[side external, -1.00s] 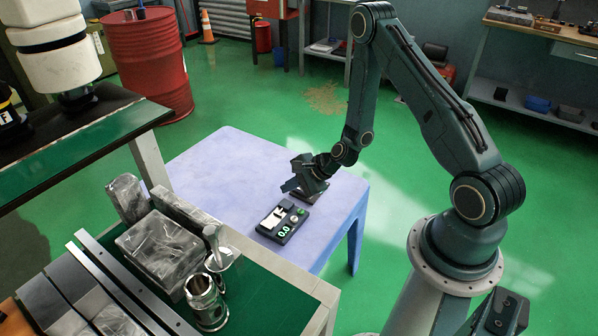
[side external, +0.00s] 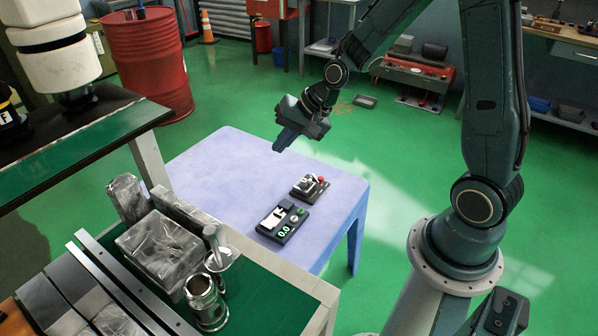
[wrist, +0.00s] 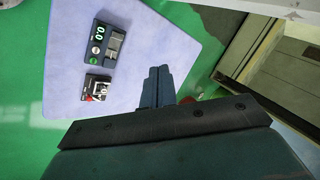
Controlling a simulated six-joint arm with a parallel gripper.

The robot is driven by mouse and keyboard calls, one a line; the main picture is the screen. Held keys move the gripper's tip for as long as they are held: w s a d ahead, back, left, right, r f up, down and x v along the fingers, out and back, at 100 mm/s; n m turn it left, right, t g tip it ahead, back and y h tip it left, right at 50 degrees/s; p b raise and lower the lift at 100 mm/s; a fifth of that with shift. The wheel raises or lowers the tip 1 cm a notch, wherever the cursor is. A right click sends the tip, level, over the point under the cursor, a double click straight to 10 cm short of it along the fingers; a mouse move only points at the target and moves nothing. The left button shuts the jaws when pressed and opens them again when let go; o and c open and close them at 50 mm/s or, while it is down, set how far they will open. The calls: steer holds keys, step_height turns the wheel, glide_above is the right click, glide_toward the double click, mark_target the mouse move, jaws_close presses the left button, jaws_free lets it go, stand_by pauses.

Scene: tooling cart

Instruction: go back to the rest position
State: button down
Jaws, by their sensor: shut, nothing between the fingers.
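My gripper (side external: 282,146) is raised above the far side of the pale blue table (side external: 225,165), clear of everything on it. Its fingers are together with nothing between them. In the wrist view the closed fingers (wrist: 159,72) show over the table top. A black device with a green 0.0 display (side external: 283,220) lies on the table. Behind it sits a small dark device with a metal part and a red knob (side external: 310,187). Both devices also show at the left in the wrist view, the display device (wrist: 103,46) above the smaller one (wrist: 97,87).
A cart with a green top (side external: 285,290) holds metal blocks and a steel cup (side external: 205,300) at front left. A dark green bench (side external: 80,145) stands at left, with a red drum (side external: 148,62) behind. A red machine (side external: 415,78) stands on the floor behind.

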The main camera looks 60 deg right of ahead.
steer(key=s+a+r+n+h, duration=0.1)
steer(key=s+r+n, duration=0.3)
steer(key=s+r, duration=0.3)
steer(key=s+a+r+n+h, duration=0.1)
steer(key=s+r+n, duration=0.4)
steer(key=s, duration=1)
step_height(320, 180, up, 4)
steer(key=shift+s+f+g+h, duration=0.25)
steer(key=shift+g+h, duration=0.15)
steer(key=shift+h, duration=0.1)
